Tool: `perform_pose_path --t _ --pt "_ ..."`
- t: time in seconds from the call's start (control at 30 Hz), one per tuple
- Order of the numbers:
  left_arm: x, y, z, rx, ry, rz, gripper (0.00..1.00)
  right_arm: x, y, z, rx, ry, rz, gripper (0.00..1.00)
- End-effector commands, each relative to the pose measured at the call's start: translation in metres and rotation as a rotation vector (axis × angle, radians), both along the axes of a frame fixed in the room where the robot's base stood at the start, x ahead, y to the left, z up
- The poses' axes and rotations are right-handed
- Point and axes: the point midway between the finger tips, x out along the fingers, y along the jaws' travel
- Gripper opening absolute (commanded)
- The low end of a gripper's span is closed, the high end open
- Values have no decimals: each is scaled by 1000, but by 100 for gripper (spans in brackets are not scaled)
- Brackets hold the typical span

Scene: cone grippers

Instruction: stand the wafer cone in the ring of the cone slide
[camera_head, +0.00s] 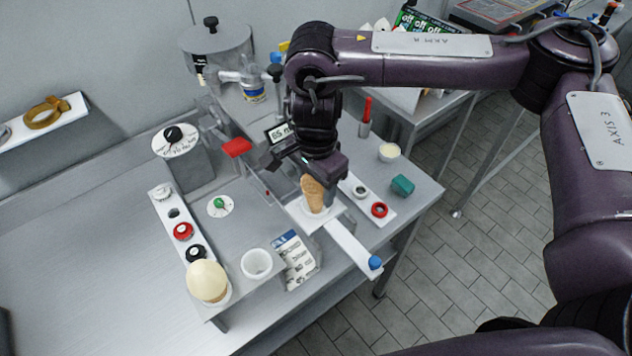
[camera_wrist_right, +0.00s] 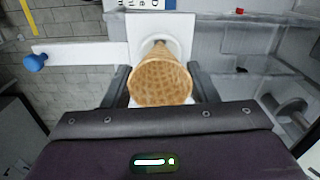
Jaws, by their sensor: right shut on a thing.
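The wafer cone (camera_head: 313,194) is tan and shows below my right gripper (camera_head: 318,180) in the head view. In the right wrist view the cone (camera_wrist_right: 160,82) sits between the fingers of my right gripper (camera_wrist_right: 161,86), which is shut on it. My left gripper is not in view.
A white cup (camera_head: 256,264) and a printed packet (camera_head: 296,262) stand left of the slide. The far left tabletop is clear.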

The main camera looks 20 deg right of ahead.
Motion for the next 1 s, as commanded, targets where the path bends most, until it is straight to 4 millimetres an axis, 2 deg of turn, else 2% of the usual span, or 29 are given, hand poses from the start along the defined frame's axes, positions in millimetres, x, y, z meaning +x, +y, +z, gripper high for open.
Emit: perform_pose_path --t 1.0 --pt "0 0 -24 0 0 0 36 0 0 -32 1 0 0 44"
